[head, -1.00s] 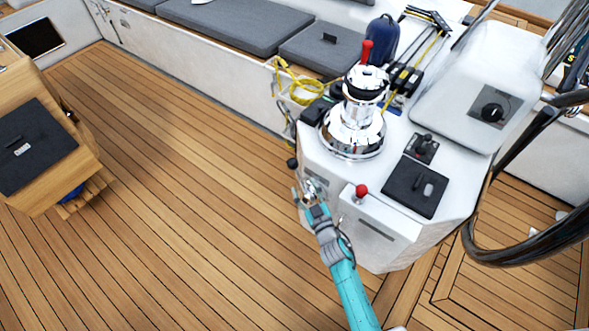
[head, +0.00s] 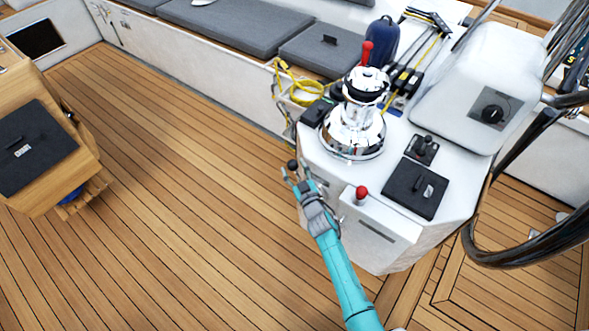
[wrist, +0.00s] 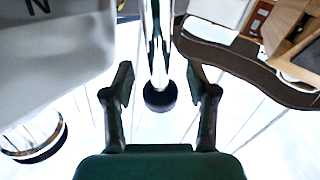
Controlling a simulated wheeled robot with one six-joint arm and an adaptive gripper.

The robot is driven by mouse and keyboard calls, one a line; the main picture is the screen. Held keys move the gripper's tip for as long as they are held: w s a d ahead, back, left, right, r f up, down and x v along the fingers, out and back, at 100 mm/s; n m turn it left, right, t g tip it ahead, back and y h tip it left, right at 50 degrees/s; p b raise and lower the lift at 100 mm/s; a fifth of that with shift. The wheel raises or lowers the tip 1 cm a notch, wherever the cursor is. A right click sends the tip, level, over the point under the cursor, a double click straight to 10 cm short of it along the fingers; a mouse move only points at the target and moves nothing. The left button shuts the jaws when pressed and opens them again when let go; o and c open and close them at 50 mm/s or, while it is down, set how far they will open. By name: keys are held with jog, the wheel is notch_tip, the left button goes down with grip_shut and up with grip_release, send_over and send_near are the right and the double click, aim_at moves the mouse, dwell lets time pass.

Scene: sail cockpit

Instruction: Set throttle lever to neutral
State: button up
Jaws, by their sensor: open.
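The throttle lever is a chrome shaft with a black ball knob (head: 292,164), at the left side of the white console in the head view. In the wrist view the chrome shaft (wrist: 158,45) comes down from the top edge to the black knob (wrist: 160,97). My gripper (head: 295,173) is open at the knob. In the wrist view its two fingers (wrist: 160,78) stand on either side of the lever, with visible gaps. The lever's base is hidden behind my gripper in the head view. A letter N (wrist: 37,12) shows on a grey surface at the upper left.
The wooden deck (head: 170,200) to the left is clear.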

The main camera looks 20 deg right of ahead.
grip_shut()
jog(key=shift+r, duration=0.15)
jog(key=shift+s+d+r+m+t, duration=0.25)
jog(key=shift+s+d+m+t, duration=0.15)
jog(key=shift+s+d+t, duration=0.25)
jog(key=shift+s+d+r+m+t, duration=0.25)
jog(key=shift+s+d+m+t, duration=0.25)
jog(key=shift+s, duration=0.25)
jog(key=shift+s+d+r+m+t, duration=0.3)
jog(key=shift+s+d+t, duration=0.2)
jog(key=shift+s+t, duration=0.2)
grip_release()
jog(key=shift+s+f, duration=0.1)
jog(key=shift+f, duration=0.15)
jog(key=shift+s, duration=0.1)
